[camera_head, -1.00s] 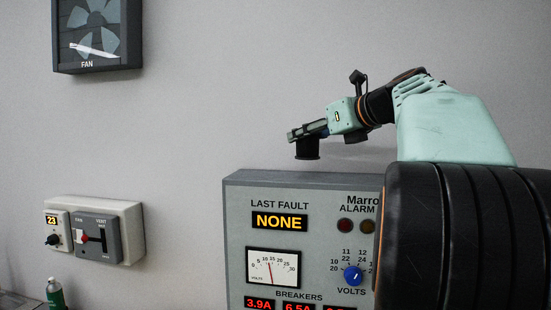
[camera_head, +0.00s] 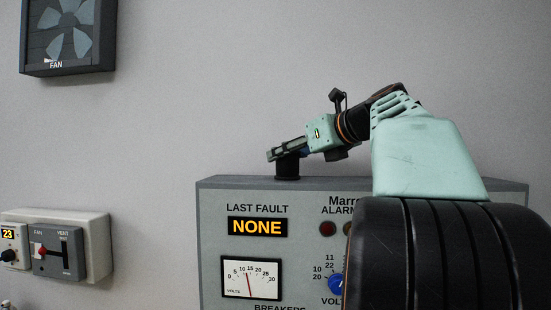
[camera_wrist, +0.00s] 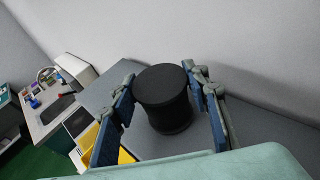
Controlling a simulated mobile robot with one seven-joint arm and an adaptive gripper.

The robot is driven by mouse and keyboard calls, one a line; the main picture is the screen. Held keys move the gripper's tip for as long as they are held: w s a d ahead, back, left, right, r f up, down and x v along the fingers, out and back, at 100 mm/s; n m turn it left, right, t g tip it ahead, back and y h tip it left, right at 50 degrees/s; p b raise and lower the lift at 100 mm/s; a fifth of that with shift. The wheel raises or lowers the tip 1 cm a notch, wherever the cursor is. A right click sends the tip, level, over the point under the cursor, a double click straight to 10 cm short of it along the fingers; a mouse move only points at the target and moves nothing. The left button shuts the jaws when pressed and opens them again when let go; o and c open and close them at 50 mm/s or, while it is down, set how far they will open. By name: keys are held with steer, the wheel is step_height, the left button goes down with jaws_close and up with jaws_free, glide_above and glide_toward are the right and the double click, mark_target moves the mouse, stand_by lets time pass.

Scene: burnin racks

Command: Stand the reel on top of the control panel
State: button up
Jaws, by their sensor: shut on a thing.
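The black reel (camera_head: 287,167) is upright at the top of the grey control panel (camera_head: 210,215) in the head view. Its lower end meets the panel's top edge there; whether it bears on the top or hovers just over it I cannot tell. My gripper (camera_head: 282,153) is shut on the reel from above and the side. In the wrist view the reel (camera_wrist: 163,98) sits between the two blue-padded fingers of my gripper (camera_wrist: 165,105), over the panel's grey top (camera_wrist: 98,90). The reel's lower end is partly hidden by its own body.
The wall stands close behind the panel. A fan (camera_head: 67,35) hangs at upper left, and a fan and vent switch box (camera_head: 97,245) is on the wall at lower left. In the wrist view a desk (camera_wrist: 40,120) with small items is at left. The panel top beside the reel is clear.

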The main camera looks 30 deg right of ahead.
steer(key=o, duration=0.9)
steer(key=shift+f, duration=0.2)
steer(key=o, duration=0.5)
steer(key=shift+r, duration=0.3)
steer(key=v, duration=1.2)
steer(key=shift+f, duration=0.15)
